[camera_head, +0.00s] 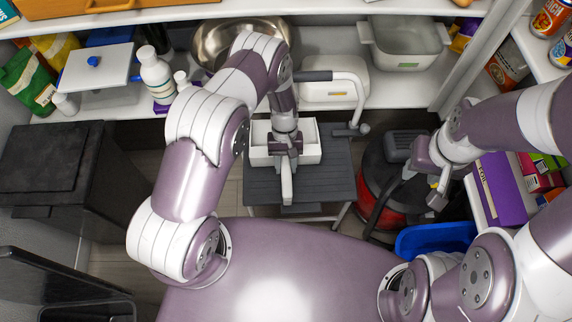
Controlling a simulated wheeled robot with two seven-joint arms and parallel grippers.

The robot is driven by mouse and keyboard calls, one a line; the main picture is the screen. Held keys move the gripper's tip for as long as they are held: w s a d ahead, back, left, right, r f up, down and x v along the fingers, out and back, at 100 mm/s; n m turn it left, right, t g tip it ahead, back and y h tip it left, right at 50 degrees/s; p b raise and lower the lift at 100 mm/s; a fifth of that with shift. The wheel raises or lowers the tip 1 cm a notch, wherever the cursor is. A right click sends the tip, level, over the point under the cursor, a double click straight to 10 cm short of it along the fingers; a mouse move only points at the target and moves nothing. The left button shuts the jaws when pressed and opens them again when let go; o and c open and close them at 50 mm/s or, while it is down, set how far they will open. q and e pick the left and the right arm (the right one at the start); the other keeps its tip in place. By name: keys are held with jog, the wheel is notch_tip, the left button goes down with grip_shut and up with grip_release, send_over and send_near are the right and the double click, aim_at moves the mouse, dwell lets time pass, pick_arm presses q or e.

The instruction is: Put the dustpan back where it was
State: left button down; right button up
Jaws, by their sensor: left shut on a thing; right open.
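A white, open-topped tray-like thing, which looks like the dustpan (258,154), is at the dark grey slatted top of a small stand (333,185). A light handle-like piece extends from it toward me. My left gripper (287,158) comes down from above and is shut on it near the handle. The wrist hides part of the pan, and I cannot tell whether the pan rests on the slats or hangs just above. My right gripper (437,183) is open and empty, over the right side near a red and black round canister (378,178).
A white shelf (400,92) behind holds a metal bowl (214,42), a clear-sided container (408,40) and bottles (156,72). A black bin (52,160) stands left. A blue tub (436,238) and a purple box (500,190) stand right.

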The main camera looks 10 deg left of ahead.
pick_arm(q)
jog(key=shift+f, duration=0.15)
jog(key=shift+f, duration=0.1)
jog(key=c, duration=0.7)
grip_release()
jog(key=shift+r, duration=0.2)
jog(key=w+a+r+t+p, duration=0.1)
jog(key=w+a+r, duration=0.1)
jog(key=r, duration=0.7)
jog(key=w+a+r+p, duration=0.1)
jog(key=w+r, duration=0.1)
jog(key=r, duration=0.7)
jog(key=s+a+r+m+t, duration=0.1)
jog(key=s+r, duration=0.3)
jog(key=s+a+r+m+t, duration=0.1)
jog(key=s+a+r+t, duration=0.1)
jog(key=s+r, duration=0.2)
jog(key=s+a+r+m+t+y, duration=0.1)
jog(key=s+r, duration=0.4)
jog(key=shift+s+a+t, duration=0.15)
jog(key=shift+a+t, duration=0.1)
jog(key=shift+t, duration=0.05)
